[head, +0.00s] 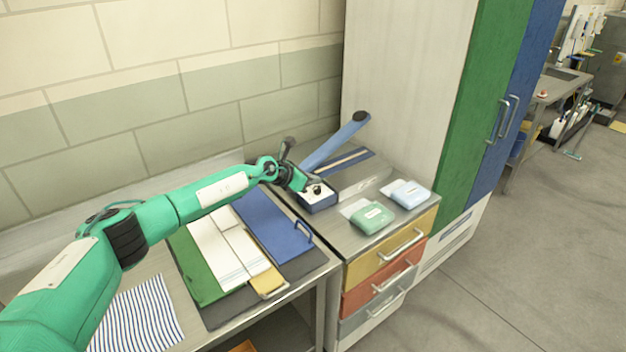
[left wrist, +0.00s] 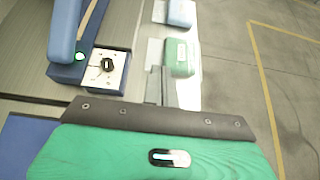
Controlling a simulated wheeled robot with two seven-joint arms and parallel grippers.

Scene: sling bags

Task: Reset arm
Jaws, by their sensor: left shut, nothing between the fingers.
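My left arm reaches in from the left in the head view. Its gripper (head: 300,184) hangs over the top of the drawer cabinet, beside a blue heat sealer (head: 322,203) with a raised blue lever. The gripper is shut and holds nothing. In the left wrist view the sealer's base (left wrist: 112,70) shows a black knob on a white panel. My right gripper is not in view.
Green (head: 371,217) and light blue (head: 409,194) packs lie on the cabinet. A blue board (head: 268,222), white folded cloths (head: 222,252) and a striped cloth (head: 138,315) lie on the table. A wall stands behind, and a tall cabinet (head: 473,110) stands at the right.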

